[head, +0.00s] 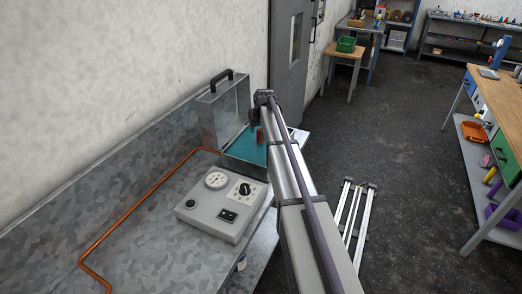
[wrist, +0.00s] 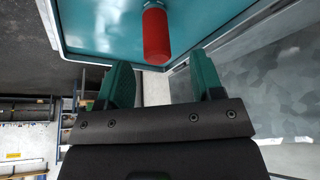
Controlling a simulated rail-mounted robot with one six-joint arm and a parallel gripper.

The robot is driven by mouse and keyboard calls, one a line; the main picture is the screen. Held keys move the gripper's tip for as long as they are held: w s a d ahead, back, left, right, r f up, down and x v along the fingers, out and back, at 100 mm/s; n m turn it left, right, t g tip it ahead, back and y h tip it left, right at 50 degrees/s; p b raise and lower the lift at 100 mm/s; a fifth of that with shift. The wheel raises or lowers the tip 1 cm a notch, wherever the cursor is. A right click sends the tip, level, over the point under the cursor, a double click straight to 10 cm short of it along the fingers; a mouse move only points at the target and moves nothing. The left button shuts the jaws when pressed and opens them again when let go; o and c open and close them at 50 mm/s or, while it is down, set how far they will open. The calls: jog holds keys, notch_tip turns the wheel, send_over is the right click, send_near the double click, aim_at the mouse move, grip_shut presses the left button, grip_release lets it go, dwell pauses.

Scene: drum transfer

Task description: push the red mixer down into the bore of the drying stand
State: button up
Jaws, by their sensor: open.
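The red mixer (wrist: 157,38) is a plain red cylinder near the top middle of the wrist view, against a teal surface. It also shows in the head view (head: 260,135), small, beside my arm. A short grey piece (wrist: 153,4) meets its far end at the picture's edge; I cannot tell if this is the drying stand, and no bore is visible. My gripper (wrist: 163,78) is open, its two green fingers apart and empty. The mixer's near end lies about level with the fingertips in the picture, between their lines; the depth gap is unclear. My arm hides the gripper in the head view.
A copper pipe (head: 130,216) runs along the bench.

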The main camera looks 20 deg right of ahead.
aim_at(260, 141)
jog(key=shift+x, duration=0.8)
jog(key=shift+r, duration=0.1)
jog(key=b+x, duration=0.5)
jog(key=shift+s+d+f, duration=0.15)
jog(key=shift+s+f, duration=0.1)
jog(key=shift+r, duration=0.25)
grip_shut()
